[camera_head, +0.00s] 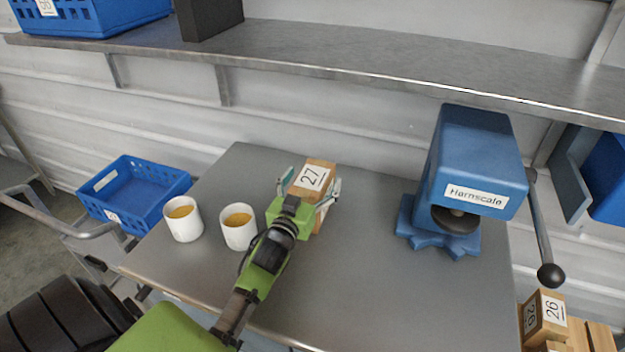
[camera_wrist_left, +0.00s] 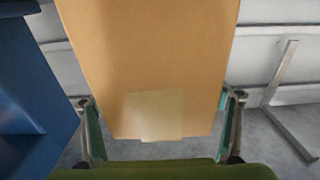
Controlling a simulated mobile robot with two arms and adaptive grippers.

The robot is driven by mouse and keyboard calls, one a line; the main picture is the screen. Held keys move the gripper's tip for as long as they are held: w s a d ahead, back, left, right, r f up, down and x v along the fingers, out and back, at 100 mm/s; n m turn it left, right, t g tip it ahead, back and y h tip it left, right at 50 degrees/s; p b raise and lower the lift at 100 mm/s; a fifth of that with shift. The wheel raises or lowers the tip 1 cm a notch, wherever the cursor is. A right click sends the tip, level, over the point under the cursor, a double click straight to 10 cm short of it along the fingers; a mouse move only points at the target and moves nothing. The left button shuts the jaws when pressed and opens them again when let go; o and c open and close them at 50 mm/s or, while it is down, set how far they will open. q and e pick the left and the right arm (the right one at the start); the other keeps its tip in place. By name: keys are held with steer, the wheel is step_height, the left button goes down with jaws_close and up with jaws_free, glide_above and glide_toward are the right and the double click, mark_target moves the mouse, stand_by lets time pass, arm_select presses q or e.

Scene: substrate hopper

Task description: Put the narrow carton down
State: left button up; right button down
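The narrow carton (camera_head: 312,177) is a brown box with a white label "27". My right gripper is not in view.
White cups (camera_head: 183,220) and (camera_head: 238,228) with yellow contents stand left of my left gripper. The blue Harnscale machine (camera_head: 473,165) with a lever stands right. A blue crate (camera_head: 133,195) is beyond the table's left edge. A shelf (camera_head: 330,60) runs above. The table's (camera_head: 370,270) front middle is clear.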

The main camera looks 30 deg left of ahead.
arm_select(q)
steer(key=shift+r, duration=0.1)
steer(key=shift+s, duration=0.2)
steer(key=b+v, duration=0.2)
steer(key=v, duration=0.9)
steer(key=shift+s, duration=0.3)
